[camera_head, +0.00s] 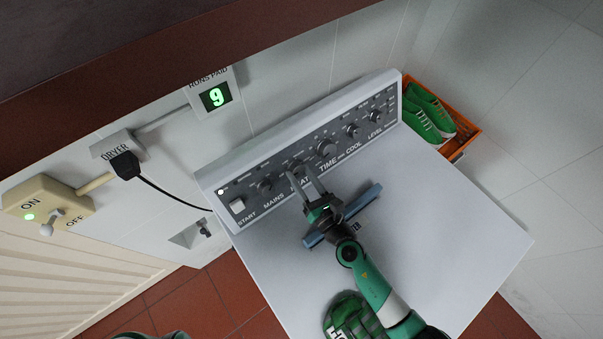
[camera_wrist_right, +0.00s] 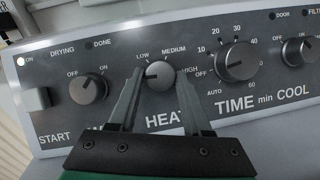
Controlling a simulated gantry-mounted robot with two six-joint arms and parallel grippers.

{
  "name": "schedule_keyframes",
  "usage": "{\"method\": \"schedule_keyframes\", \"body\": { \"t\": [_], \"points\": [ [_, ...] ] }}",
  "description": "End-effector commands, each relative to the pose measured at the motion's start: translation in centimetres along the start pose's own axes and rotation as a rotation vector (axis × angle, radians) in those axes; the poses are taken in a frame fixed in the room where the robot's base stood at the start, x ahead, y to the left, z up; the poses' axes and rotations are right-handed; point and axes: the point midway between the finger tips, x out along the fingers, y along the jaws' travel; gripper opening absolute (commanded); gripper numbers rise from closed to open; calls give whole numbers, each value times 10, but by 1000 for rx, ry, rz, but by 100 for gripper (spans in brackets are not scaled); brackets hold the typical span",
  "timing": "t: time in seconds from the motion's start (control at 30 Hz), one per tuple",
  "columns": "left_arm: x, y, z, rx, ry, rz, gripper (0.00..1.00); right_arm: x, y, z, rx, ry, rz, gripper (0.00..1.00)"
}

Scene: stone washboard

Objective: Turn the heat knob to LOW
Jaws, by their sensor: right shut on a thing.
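The heat knob (camera_wrist_right: 160,76) is a round dark knob on the dryer's control panel, above the HEAT label. In the right wrist view, its pale pointer mark faces left, near and a little below the LOW label (camera_wrist_right: 143,57). My right gripper (camera_wrist_right: 160,88) has one finger on each side of this knob and is shut on it. In the head view my right gripper (camera_head: 304,177) reaches the panel from below, and its fingers partly hide the knob. My left gripper does not show.
The mains knob (camera_wrist_right: 88,88) is left of the heat knob, and the larger time knob (camera_wrist_right: 237,62) is close on the right. The white dryer top (camera_head: 450,220) is mostly clear. An orange crate (camera_head: 462,142) with green shoes (camera_head: 428,108) stands beyond its right edge.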

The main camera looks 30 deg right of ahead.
Motion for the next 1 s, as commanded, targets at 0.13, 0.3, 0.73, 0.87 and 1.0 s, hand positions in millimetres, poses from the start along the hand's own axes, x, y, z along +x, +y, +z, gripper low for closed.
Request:
{"method": "schedule_keyframes", "body": {
  "t": [0.13,0.3,0.73,0.87,1.0],
  "points": [
    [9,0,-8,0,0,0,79,0,3,4,70,2,-32,0],
    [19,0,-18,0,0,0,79,0,5,4,201,3,-94,0],
    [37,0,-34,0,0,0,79,1,8,5,566,1,-268,0],
    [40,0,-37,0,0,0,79,1,8,5,664,1,-315,0],
    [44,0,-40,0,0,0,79,2,9,5,751,0,-357,0]
  ]
}}
